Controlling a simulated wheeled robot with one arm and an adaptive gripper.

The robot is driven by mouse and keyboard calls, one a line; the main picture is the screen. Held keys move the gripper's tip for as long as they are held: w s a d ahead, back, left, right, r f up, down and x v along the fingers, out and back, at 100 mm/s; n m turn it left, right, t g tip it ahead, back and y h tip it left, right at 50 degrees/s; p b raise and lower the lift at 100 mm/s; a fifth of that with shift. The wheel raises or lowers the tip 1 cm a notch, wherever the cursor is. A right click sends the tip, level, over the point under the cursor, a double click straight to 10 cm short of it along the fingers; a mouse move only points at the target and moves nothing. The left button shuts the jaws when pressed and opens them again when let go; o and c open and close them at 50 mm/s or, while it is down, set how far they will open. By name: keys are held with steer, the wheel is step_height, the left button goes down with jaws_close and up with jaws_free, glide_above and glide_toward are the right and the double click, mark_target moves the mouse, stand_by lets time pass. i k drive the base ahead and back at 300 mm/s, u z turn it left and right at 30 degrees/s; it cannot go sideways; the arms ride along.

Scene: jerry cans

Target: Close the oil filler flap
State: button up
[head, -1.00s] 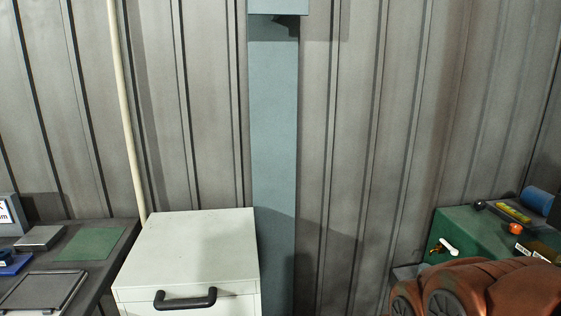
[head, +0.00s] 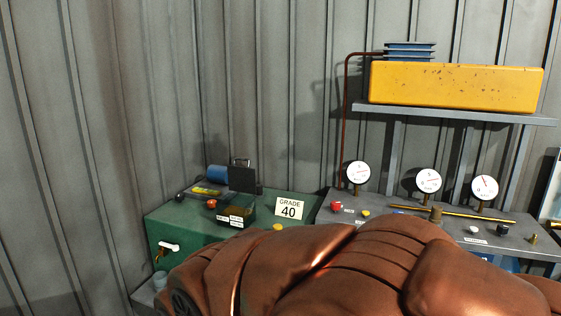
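A green oil cabinet (head: 172,226) stands in the corner, left of centre. On its top is a small dark green filler box (head: 235,212) with white labels. A black square plate (head: 243,179), which looks like the filler flap, stands upright at the back of this box, so it appears open. A small handle-like loop shows just above the plate. The box's inside is too small to make out. My gripper is not in view. A large copper-brown arm part, seemingly mine, fills the lower front and hides the cabinet's lower right.
A "GRADE 40" card (head: 290,208), a blue cylinder (head: 217,173) and a red knob (head: 211,204) are near the box. A white-handled tap (head: 168,246) is on the cabinet front. At right are a grey gauge bench (head: 385,212) and a yellow tank (head: 455,87) on a shelf.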

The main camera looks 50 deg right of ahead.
mark_target(241, 179)
steer(key=z, duration=0.5)
steer(key=i, duration=0.85)
steer(key=u, duration=0.7)
steer(key=i, duration=0.9)
steer(key=z, duration=0.8)
steer(key=i, duration=0.6)
steer(key=z, duration=0.5)
